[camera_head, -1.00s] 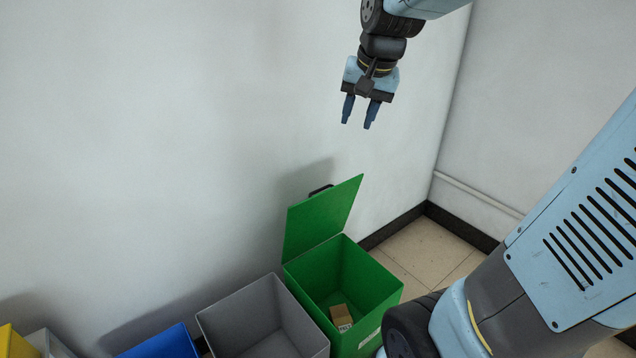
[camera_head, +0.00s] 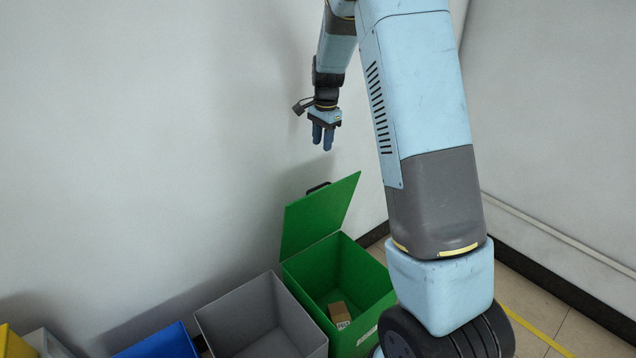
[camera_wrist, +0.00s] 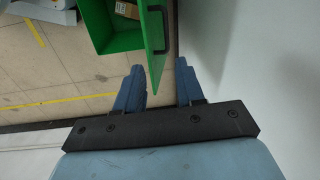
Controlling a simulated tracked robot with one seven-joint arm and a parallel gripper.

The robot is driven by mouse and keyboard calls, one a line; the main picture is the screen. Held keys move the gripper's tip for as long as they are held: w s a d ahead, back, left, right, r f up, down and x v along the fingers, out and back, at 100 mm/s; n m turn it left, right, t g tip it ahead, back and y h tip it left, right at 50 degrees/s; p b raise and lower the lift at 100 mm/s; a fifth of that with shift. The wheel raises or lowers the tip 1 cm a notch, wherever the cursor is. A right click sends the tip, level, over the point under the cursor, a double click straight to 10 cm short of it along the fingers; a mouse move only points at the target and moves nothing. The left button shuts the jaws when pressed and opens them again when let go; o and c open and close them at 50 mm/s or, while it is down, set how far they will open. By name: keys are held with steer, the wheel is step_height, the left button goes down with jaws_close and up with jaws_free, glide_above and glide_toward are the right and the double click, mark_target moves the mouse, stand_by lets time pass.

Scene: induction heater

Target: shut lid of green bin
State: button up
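The green bin (camera_head: 366,293) stands on the floor by the wall, with its lid (camera_head: 318,216) raised upright and leaning back toward the wall. A dark handle (camera_head: 318,187) sits at the lid's top edge. A small brown box (camera_head: 340,313) lies inside the bin. My gripper (camera_head: 322,145) hangs above the lid, pointing down, apart from it in the head view. In the wrist view the fingers of my gripper (camera_wrist: 160,88) are spread, with the lid's edge (camera_wrist: 155,60) showing beyond and between them; the handle (camera_wrist: 162,30) is also visible.
A grey open bin (camera_head: 252,318) stands left of the green bin. A blue bin (camera_head: 165,345) and a yellow one (camera_head: 12,343) are farther left. The wall is close behind the lid. Tiled floor (camera_head: 535,300) with yellow lines is at the right.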

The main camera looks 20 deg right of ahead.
steer(key=m, duration=0.1)
glide_toward(319, 186)
steer(key=f, duration=0.8)
steer(key=shift+w+a, duration=0.15)
steer(key=shift+w, duration=0.25)
jaws_close()
stand_by(0.3)
